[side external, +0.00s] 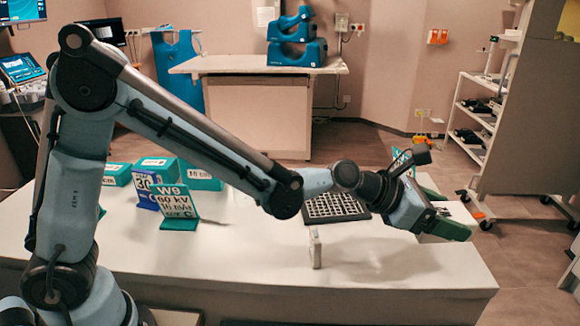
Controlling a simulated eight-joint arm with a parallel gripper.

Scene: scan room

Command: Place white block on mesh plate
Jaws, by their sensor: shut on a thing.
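My gripper (452,211) is at the right of the table, with its green fingers pointing right. It is shut on a pale block, the white block (462,212), which shows partly between the fingers; the near finger hides the rest. The mesh plate (335,207), a dark plate with a grid of light openings, lies on the table to the left of my gripper. The block is apart from the plate.
Lettered signs, one green (176,204) and one blue (146,189), and several green boxes (156,167) stand at the left. The white table (260,262) is clear at front centre.

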